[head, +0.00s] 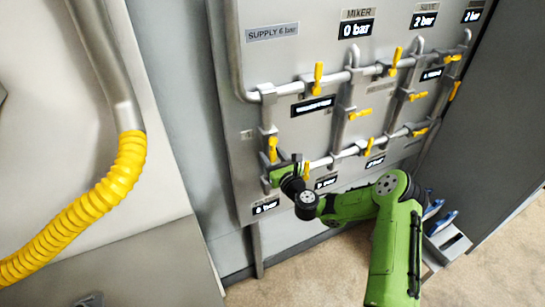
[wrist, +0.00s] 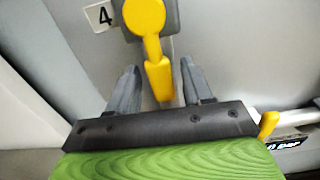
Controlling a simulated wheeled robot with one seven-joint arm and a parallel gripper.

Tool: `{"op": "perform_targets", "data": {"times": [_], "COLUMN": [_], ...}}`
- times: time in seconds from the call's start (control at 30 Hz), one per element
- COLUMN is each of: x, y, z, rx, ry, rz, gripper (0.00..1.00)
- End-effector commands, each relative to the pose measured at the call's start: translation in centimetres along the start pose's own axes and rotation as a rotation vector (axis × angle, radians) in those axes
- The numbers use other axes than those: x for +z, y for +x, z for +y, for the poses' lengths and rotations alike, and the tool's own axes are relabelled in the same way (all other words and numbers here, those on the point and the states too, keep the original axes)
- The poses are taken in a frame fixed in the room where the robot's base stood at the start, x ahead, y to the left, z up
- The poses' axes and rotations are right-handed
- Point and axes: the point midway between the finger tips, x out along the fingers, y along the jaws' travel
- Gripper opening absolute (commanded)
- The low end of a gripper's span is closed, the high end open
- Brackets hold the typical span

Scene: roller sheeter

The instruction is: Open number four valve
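The number four valve has a yellow handle (wrist: 145,20) beside a white plate marked "4" (wrist: 100,16) in the wrist view. The handle points down, and its lower end reaches between the two grey fingers of my gripper (wrist: 158,68). The fingers are apart, with a visible gap on each side of the handle. In the head view, this yellow handle (head: 272,149) is on the left vertical pipe of the panel, roughly in line with the pipe. My gripper (head: 279,170) is just below it; its fingers are hard to make out there.
The grey panel (head: 270,70) carries several other yellow handles, including one above (head: 318,78) and one close right of my gripper (head: 306,171). Pipes and black displays (head: 266,207) surround it. A yellow corrugated hose (head: 100,195) hangs at left. Some floor (head: 310,270) is clear.

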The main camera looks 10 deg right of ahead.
Motion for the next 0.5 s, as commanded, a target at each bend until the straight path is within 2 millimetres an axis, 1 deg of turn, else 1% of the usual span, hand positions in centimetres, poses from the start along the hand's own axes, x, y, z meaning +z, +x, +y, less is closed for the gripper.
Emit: {"op": "perform_targets", "data": {"times": [0.13, 0.23, 0.27, 0.5], "x": [0.0, -0.3, -0.3, -0.6], "y": [-0.3, -1.7, -2.3, -8.6], "z": [0.0, -0.1, -0.1, -0.1], "rx": [0.0, -0.001, -0.001, -0.003], "ry": [0.0, 0.0, 0.002, 0.008], "rz": [0.0, 0.002, 0.002, 0.003], "gripper": [0.5, 0.5, 0.5, 0.5]}}
